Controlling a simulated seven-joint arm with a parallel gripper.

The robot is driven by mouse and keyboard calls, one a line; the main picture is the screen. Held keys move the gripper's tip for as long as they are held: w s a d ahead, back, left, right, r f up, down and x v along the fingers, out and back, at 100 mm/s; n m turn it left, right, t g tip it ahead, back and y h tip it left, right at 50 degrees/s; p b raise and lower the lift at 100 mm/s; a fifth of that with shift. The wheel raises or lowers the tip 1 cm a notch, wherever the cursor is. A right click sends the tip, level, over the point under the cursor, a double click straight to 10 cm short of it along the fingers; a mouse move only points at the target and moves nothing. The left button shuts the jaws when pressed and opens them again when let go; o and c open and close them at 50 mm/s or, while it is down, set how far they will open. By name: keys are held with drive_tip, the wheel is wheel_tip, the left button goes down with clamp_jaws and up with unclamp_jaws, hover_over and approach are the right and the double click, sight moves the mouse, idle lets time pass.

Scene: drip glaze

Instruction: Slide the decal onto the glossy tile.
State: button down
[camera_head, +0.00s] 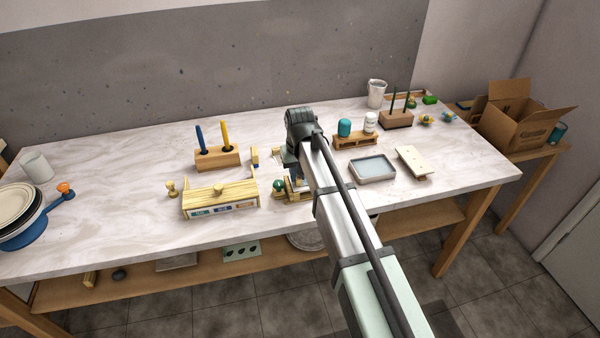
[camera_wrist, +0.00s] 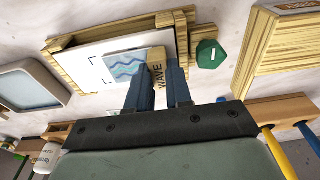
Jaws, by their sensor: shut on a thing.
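A light-blue decal with dark wave lines (camera_wrist: 124,66) lies flat over a white tile (camera_wrist: 92,85) with black corner marks in the wrist view. A wooden tab marked WAVE (camera_wrist: 158,67) is at the decal's edge. My gripper (camera_wrist: 160,80) has its blue fingers shut on this tab. A wooden frame (camera_wrist: 116,27) borders the tile. In the head view the frame (camera_head: 296,197) is mostly hidden behind my arm, and my gripper (camera_head: 293,172) is just above it. I cannot tell whether the decal touches the tile.
A green knob (camera_wrist: 212,54) is beside the frame. A wooden box with labelled fronts (camera_head: 222,202) stands to the left, a pen block (camera_head: 218,160) behind it. A water tray (camera_head: 372,170) and a pale board (camera_head: 412,161) lie to the right.

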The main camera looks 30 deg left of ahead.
drive_tip(key=shift+s+a, duration=1)
drive_tip(key=shift+s, duration=0.05)
idle(0.4)
wheel_tip(320, 180, up, 7)
idle(0.9)
drive_tip(key=shift+w, duration=0.1)
